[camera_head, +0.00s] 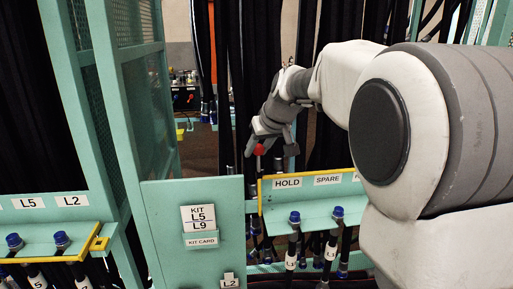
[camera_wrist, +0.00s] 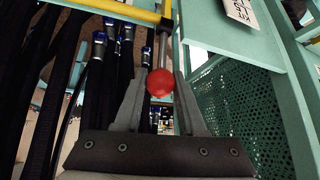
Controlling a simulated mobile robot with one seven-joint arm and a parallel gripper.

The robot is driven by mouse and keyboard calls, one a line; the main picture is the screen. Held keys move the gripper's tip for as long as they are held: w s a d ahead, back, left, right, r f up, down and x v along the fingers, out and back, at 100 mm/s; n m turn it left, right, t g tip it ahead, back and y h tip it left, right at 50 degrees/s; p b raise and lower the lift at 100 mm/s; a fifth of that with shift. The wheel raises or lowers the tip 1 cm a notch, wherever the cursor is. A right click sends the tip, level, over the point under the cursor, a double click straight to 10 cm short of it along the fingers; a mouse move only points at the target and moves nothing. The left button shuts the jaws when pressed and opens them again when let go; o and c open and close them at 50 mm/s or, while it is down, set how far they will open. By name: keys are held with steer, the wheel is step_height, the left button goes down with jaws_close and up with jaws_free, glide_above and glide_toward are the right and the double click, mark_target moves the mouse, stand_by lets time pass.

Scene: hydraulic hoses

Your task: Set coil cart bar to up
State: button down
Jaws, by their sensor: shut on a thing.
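A bar with a red ball knob (camera_head: 259,150) stands above the left end of the yellow-edged HOLD/SPARE shelf (camera_head: 320,212). In the wrist view the red knob (camera_wrist: 160,83) sits between my fingers, and its thin metal rod runs to a yellow rail (camera_wrist: 115,9). My gripper (camera_head: 272,146) is at the knob, shut on it; in the wrist view my gripper (camera_wrist: 160,100) has one finger on each side. In the head view the rod looks roughly upright below the knob, but its exact angle is hard to tell.
Blue-capped hoses (camera_head: 294,218) hang in the HOLD/SPARE shelf. A second shelf (camera_head: 45,230) labelled L5 and L2 is at the left. A green panel with a KIT card (camera_head: 198,218) stands just left of the knob. Black hoses hang behind; my arm covers the right side.

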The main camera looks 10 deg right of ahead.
steer(key=shift+d+f, duration=0.15)
steer(key=shift+f, duration=0.05)
steer(key=c, duration=0.5)
jaws_free()
steer(key=shift+r, duration=0.15)
steer(key=shift+s+r, duration=0.1)
steer(key=shift+r, duration=0.05)
steer(key=b+v, duration=0.1)
steer(key=v, duration=1.6)
steer(key=shift+s+b, duration=0.15)
steer(key=shift+b, duration=0.2)
steer(key=s+f+m, duration=0.1)
steer(key=s+f, duration=0.6)
steer(key=s+a+f+g+h+b, duration=0.1)
steer(key=s+f, duration=0.7)
steer(key=s+f+m+h, duration=0.1)
steer(key=s+f, duration=0.7)
steer(key=shift+s+a+m+b, duration=0.2)
steer(key=shift+a+m+b, duration=0.1)
